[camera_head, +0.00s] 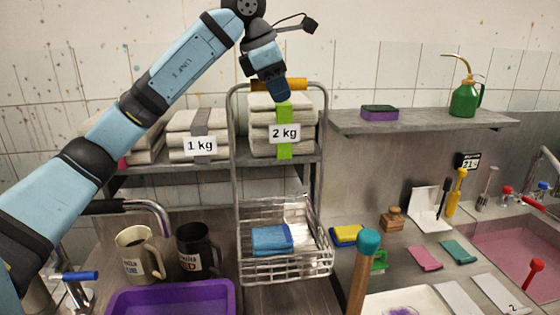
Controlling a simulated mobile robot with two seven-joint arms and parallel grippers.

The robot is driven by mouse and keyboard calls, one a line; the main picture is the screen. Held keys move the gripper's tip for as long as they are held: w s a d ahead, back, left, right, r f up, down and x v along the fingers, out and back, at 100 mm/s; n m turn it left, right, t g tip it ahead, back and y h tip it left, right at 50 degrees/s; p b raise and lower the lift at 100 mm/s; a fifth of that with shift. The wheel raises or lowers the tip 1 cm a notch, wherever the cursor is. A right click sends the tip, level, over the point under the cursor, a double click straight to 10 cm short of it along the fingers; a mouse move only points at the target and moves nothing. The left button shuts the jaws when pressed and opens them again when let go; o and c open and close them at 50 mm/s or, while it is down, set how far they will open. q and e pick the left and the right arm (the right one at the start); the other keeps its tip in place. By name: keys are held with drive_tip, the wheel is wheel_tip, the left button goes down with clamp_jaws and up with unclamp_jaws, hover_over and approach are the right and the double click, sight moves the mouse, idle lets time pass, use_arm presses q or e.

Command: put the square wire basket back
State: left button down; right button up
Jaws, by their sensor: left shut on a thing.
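The square wire basket (286,268) is in the middle of the head view, with a tall wire handle rising to an orange grip (298,84). A folded blue cloth (271,239) and something pale lie inside it. My left gripper (279,94) reaches down from above and is shut on the handle's orange grip. The basket looks upright. Whether its bottom touches the counter I cannot tell. My right gripper is not in view.
A shelf (213,161) behind carries cloth stacks marked 1 kg (199,146) and 2 kg (284,132). A purple tub (172,297) and two mugs stand left of the basket. A teal-topped wooden stick (367,265) rises at right. A pink sink (508,247) is far right.

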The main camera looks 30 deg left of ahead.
use_arm(q)
wheel_tip(320, 180, down, 14)
drive_tip(key=p, duration=0.1)
idle(0.5)
drive_tip(key=shift+w+f, duration=0.1)
drive_tip(key=shift+f, duration=0.05)
drive_tip(key=c, duration=0.9)
unclamp_jaws()
drive_tip(key=b+v, duration=0.1)
drive_tip(key=v, duration=1.1)
